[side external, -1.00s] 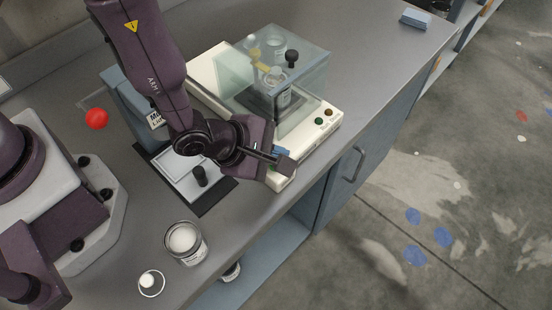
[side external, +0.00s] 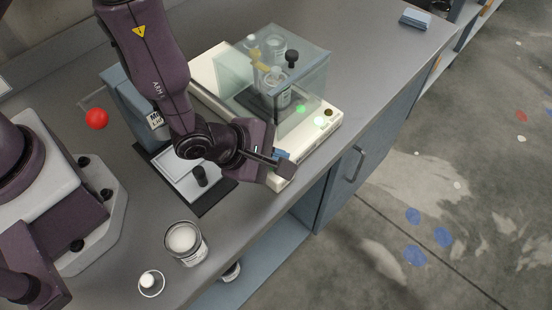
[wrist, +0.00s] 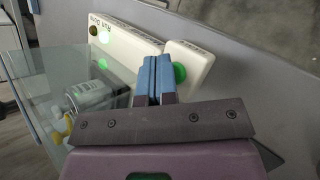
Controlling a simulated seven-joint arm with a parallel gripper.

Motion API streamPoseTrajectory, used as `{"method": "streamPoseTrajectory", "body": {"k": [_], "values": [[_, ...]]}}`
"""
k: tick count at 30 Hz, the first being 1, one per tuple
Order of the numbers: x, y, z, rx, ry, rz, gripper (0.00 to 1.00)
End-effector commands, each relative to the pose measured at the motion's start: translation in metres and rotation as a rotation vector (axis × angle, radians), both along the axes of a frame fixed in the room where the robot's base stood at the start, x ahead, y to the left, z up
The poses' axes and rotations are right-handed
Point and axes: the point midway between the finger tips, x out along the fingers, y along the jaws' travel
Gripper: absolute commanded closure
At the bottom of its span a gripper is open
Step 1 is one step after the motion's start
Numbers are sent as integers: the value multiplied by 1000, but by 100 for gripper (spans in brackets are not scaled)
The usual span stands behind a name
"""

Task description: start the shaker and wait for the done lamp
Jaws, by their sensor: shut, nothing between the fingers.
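The cream shaker (side external: 205,68) stands on the bench under a clear hood (side external: 310,72), with a jar (side external: 277,95) inside. Two lamps sit on its front panel. My gripper (side external: 283,155) is shut and empty at the shaker's near end. In the wrist view its blue fingertips (wrist: 156,68) are right beside the green button (wrist: 180,73); I cannot tell whether they touch it.
An open-topped jar of white contents (side external: 186,242) and a small white round item on a ring (side external: 151,282) stand at the near left. A balance-like device with a white plate (side external: 188,180) sits beneath my arm. A blue block (side external: 415,19) lies at the far corner.

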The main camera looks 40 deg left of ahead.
Motion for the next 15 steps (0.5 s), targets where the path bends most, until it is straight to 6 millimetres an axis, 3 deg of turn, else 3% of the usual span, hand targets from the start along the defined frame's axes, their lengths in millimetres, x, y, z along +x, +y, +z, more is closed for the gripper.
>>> {"method": "streamPoseTrajectory", "body": {"k": [15], "values": [[0,1,4,0,0,2,100]]}}
